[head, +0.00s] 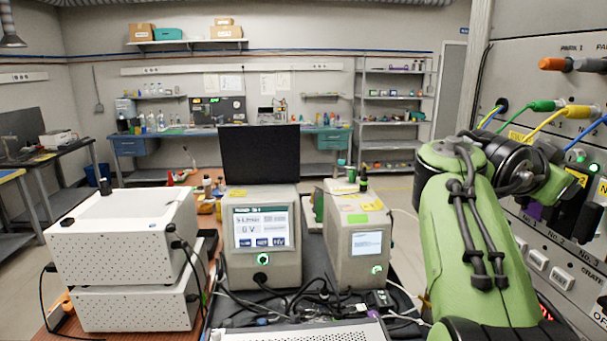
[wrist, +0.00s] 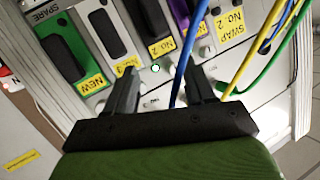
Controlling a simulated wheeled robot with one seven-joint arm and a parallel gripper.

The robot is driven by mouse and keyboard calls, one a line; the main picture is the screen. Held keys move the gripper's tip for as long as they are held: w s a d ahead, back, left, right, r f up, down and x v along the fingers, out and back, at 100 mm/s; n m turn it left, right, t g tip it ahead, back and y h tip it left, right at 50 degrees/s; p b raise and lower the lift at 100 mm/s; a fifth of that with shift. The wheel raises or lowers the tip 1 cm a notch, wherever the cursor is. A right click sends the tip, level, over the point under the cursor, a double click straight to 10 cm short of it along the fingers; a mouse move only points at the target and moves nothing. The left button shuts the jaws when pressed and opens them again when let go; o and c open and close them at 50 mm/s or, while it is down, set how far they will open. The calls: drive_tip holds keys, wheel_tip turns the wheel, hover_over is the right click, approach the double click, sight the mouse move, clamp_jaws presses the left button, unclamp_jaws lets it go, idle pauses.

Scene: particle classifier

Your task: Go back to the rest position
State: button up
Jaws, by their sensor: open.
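My gripper (wrist: 163,72) is open in the wrist view. Its two dark fingers point at a grey panel (wrist: 215,72) and stand apart. A blue cable (wrist: 181,75) passes between the fingers in the picture; I cannot tell whether they touch it. Nothing is clearly held. In the head view my green arm reaches up on the right, with its wrist bent toward the panel (head: 530,40). The fingers are hard to make out there.
The panel carries cartridges with yellow labels, such as the one marked NEW (wrist: 92,84), and a yellow cable (wrist: 255,62) and green cable (wrist: 290,75). Instruments (head: 262,270) and white boxes (head: 125,235) stand left of my arm. Open floor (head: 395,190) lies behind.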

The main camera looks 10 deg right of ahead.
drive_tip(key=w+a+f+n+t+y, duration=0.2)
drive_tip(key=a+f+n+t+y, duration=0.3)
drive_tip(key=a+f, duration=0.4)
drive_tip(key=s+a+f+n+g+y, duration=0.1)
drive_tip(key=s+a+f+n+y, duration=0.2)
drive_tip(key=a, duration=0.5)
drive_tip(key=s+a+f+n+g+y, duration=0.1)
drive_tip(key=s+a+f+n+y, duration=0.2)
drive_tip(key=s+a+f+n, duration=0.3)
drive_tip(key=s+a+f+n+y, duration=0.3)
drive_tip(key=a+f, duration=0.6)
drive_tip(key=a, duration=0.3)
drive_tip(key=s+n, duration=0.1)
drive_tip(key=s, duration=0.1)
drive_tip(key=shift+s+f+n+g, duration=0.25)
drive_tip(key=shift+s+n+g, duration=0.05)
drive_tip(key=shift+s+g, duration=0.1)
